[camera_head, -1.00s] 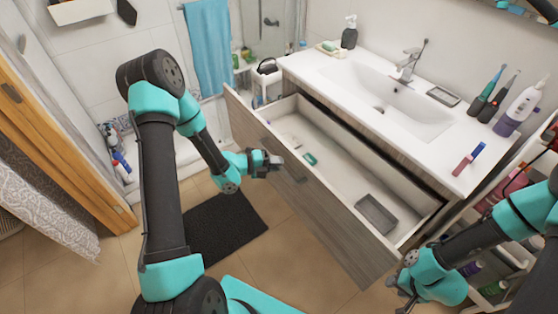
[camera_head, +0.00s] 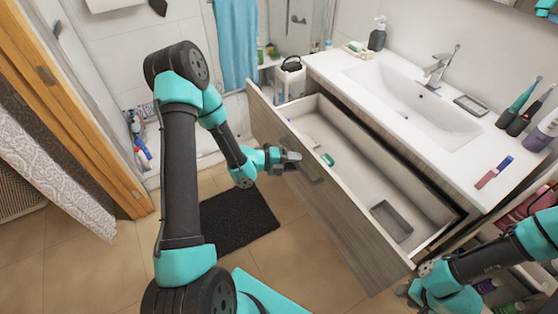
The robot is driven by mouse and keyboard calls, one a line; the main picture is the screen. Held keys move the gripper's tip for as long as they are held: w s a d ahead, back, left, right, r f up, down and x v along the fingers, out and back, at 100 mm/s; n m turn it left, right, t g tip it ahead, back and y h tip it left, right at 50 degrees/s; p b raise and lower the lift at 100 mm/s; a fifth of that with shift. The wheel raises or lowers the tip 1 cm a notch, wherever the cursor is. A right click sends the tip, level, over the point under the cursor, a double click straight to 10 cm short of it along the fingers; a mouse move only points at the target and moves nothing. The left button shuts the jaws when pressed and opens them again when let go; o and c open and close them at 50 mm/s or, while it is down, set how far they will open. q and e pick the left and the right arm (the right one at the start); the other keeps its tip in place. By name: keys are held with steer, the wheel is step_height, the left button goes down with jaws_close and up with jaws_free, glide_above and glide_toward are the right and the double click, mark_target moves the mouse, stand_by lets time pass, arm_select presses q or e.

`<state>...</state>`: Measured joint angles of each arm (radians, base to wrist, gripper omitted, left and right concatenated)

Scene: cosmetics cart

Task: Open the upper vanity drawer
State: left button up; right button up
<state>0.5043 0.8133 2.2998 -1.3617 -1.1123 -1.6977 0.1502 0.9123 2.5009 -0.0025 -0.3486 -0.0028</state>
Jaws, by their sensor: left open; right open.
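The upper vanity drawer (camera_head: 340,215) is pulled well out from under the white sink counter (camera_head: 405,105). Its wood-grain front faces me and its pale interior shows from above. A grey tray (camera_head: 391,220) and a small green item (camera_head: 327,159) lie inside. The drawer's dark handle (camera_head: 312,174) is on the front. My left gripper (camera_head: 296,160) is open, just in front of the drawer front near the handle; I cannot tell whether it touches. My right gripper (camera_head: 404,292) is low at the drawer's right end, open, and partly hard to make out.
A dark mat (camera_head: 240,222) lies on the tiled floor. A cart with bottles (camera_head: 487,286) stands at the right, beside my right arm. Toothbrushes (camera_head: 520,108) and a soap dispenser (camera_head: 377,35) stand on the counter.

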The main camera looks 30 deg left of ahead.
arm_select(q)
steer(key=v, duration=1.7)
steer(key=shift+s, duration=0.1)
steer(key=w+d+f+n+g+y, duration=0.25)
steer(key=d+f+n+y, duration=0.55)
steer(key=n, duration=0.9)
steer(key=s+d+f+n+g+y, duration=0.1)
steer(key=s+d+f+n+g, duration=0.5)
steer(key=s+d+n, duration=0.5)
steer(key=shift+s+f+n, duration=0.25)
steer(key=shift+f+n, duration=0.45)
steer(key=shift+f, duration=0.1)
